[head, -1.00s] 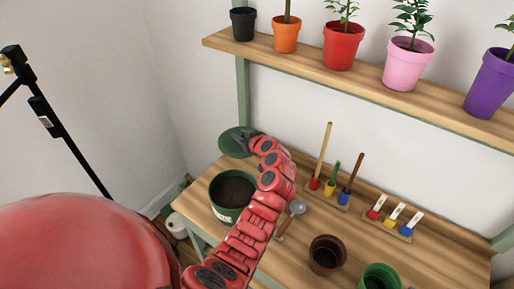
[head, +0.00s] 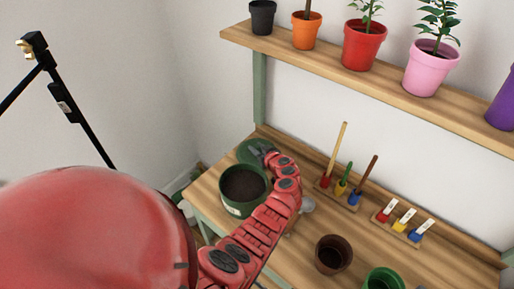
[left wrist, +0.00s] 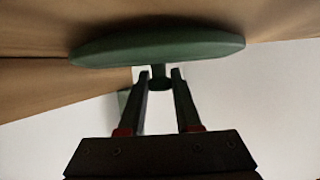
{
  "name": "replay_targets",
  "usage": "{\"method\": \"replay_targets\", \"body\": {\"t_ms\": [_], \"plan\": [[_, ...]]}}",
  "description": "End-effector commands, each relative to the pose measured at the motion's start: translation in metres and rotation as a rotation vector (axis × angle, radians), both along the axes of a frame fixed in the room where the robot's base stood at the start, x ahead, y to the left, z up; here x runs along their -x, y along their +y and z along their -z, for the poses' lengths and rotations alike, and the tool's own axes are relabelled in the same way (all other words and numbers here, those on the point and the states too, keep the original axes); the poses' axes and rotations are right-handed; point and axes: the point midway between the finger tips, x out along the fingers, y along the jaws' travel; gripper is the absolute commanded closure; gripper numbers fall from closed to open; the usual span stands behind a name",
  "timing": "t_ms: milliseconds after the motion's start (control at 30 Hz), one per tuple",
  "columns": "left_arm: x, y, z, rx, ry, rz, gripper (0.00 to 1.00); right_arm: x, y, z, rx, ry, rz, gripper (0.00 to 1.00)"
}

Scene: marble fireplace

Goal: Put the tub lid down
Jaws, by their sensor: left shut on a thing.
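The tub lid (head: 247,147) is a round dark green disc at the back left of the wooden bench, just behind the tub (head: 238,205) of dark soil. It also shows edge-on in the left wrist view (left wrist: 157,47), close to the wood; I cannot tell whether it touches. My left gripper (head: 262,151) is shut on the lid's small knob, with both fingers (left wrist: 160,78) around it in the left wrist view. The tub stands open, its soil visible. My right gripper is not in view.
A small trowel (head: 306,205) lies beside my arm. Tool holders (head: 345,193) and a label rack (head: 398,224) stand along the back. A brown pot (head: 333,255) and a green pot (head: 382,281) are at the front. A shelf (head: 370,68) with potted plants hangs above.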

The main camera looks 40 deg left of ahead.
Motion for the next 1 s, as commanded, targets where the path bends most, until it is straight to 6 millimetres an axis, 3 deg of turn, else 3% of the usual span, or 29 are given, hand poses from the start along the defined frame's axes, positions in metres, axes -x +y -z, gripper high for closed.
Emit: {"method": "replay_targets", "body": {"t_ms": [367,400,533,1000], "plan": [[0.000,0.000,0.004,-0.001,-0.002,0.002,1.00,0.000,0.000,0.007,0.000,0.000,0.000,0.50],[0.000,0.000,0.002,-0.002,-0.001,0.002,0.62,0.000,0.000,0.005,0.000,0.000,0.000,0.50],[0.000,0.000,0.002,-0.001,0.000,0.001,0.39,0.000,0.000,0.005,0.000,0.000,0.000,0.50],[0.001,-0.005,-0.002,-0.002,-0.003,0.004,0.38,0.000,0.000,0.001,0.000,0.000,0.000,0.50]]}}
